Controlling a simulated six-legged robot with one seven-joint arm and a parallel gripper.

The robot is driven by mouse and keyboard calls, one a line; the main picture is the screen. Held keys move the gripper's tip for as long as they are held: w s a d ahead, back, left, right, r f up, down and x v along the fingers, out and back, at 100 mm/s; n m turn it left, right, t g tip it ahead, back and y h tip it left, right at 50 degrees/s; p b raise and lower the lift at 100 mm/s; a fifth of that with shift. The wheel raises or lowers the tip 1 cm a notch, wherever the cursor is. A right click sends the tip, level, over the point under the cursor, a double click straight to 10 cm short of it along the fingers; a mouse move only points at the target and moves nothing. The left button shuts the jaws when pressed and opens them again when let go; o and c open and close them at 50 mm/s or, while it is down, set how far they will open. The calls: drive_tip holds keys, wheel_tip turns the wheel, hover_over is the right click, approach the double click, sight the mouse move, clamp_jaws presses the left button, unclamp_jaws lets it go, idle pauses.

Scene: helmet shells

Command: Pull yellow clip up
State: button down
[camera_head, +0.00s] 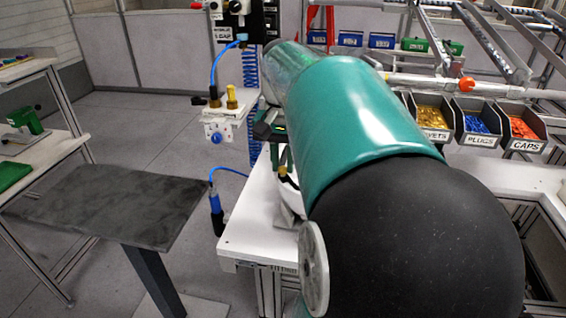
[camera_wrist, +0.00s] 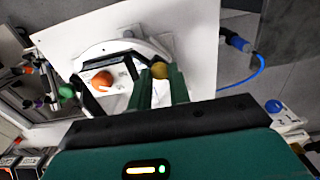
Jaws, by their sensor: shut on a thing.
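My gripper (camera_wrist: 157,80) has two green fingers, which reach to the rim of a white helmet shell (camera_wrist: 150,42) in the wrist view. They are shut on the small yellow clip (camera_wrist: 160,69), of which only a rounded end shows between the fingertips. The shell rests on a white table. In the head view my arm covers most of the shell (camera_head: 289,193). I cannot tell whether the clip is still touching the shell.
An orange round thing (camera_wrist: 102,80) lies inside the shell's curve. A white fixture (camera_head: 218,130) with blue hoses stands behind the table (camera_head: 250,240). A dark side table (camera_head: 120,205) is at left. Bins of yellow, blue (camera_head: 478,124) and red parts stand at right.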

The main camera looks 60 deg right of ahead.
sight(283, 168)
drive_tip(key=shift+r, duration=0.25)
drive_tip(key=c, duration=1.3)
unclamp_jaws()
wheel_tip(283, 168, up, 14)
drive_tip(key=shift+f, duration=0.1)
drive_tip(key=w+a+f+n+t, duration=0.1)
drive_tip(key=a+f+n+t, duration=0.1)
drive_tip(key=a+f+n, duration=0.2)
drive_tip(key=a+f+n+t, duration=0.1)
drive_tip(key=a+f+n, duration=0.4)
drive_tip(key=a+f, duration=0.5)
drive_tip(key=w+a+f+n+t, duration=0.1)
drive_tip(key=a+f+n, duration=0.3)
drive_tip(key=a, duration=1.3)
drive_tip(key=shift+w+f+t, duration=0.15)
drive_tip(key=shift+f+t, duration=0.25)
drive_tip(key=shift+f, duration=0.4)
drive_tip(key=shift+w+f+t, duration=0.15)
drive_tip(key=shift+f+t, duration=0.25)
drive_tip(key=shift+f, duration=0.35)
